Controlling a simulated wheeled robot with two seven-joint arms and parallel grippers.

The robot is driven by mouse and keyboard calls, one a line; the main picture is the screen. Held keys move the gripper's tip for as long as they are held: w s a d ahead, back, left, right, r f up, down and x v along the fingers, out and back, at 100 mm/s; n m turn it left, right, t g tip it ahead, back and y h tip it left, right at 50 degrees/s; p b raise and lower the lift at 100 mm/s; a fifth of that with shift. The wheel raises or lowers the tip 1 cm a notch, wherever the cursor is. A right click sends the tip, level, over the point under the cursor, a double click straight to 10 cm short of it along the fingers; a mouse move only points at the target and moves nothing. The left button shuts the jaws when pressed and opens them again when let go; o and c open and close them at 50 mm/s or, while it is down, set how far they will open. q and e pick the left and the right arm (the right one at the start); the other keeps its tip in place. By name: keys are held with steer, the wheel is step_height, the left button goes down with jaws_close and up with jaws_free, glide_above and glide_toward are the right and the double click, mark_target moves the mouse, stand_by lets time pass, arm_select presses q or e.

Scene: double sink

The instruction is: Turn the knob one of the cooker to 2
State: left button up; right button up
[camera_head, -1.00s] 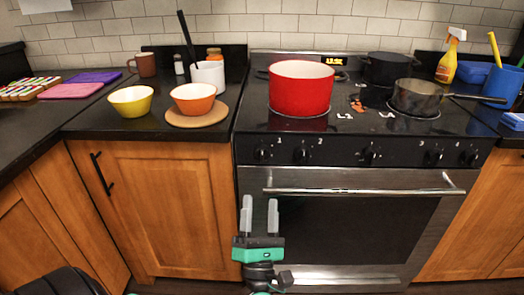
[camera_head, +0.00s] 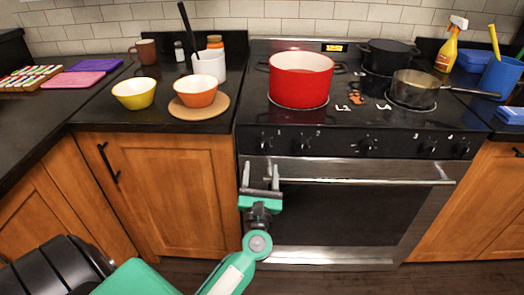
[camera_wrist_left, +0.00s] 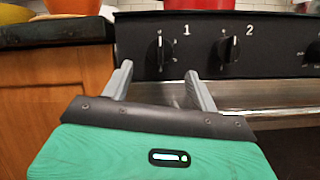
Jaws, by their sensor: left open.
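The cooker (camera_head: 350,215) has a black front panel with a row of black knobs. Knob one (camera_head: 265,144) is the leftmost, marked 1; it also shows in the left wrist view (camera_wrist_left: 160,50) with its grip bar roughly upright. Knob two (camera_head: 303,143) is just to its right, also in the wrist view (camera_wrist_left: 228,49). My left gripper (camera_head: 260,166) is open and empty, just below and in front of knob one. In the left wrist view its fingertips (camera_wrist_left: 158,70) stand either side of knob one's lower part, with no clear contact. My right gripper is not in view.
The oven handle (camera_head: 365,181) runs across just below the panel, close to my left gripper. A red pot (camera_head: 300,82) and a pan (camera_head: 414,91) stand on the hob. A yellow bowl (camera_head: 134,94) and orange bowl (camera_head: 195,92) sit on the left counter.

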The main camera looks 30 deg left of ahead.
mark_target(262, 152)
arm_select(q)
steer(key=x, duration=0.6)
steer(key=shift+p, duration=0.4)
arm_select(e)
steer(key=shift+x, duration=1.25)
arm_select(q)
steer(key=shift+c, duration=0.4)
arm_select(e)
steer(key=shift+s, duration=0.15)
arm_select(q)
steer(key=c, duration=0.9)
steer(key=shift+m, duration=0.3)
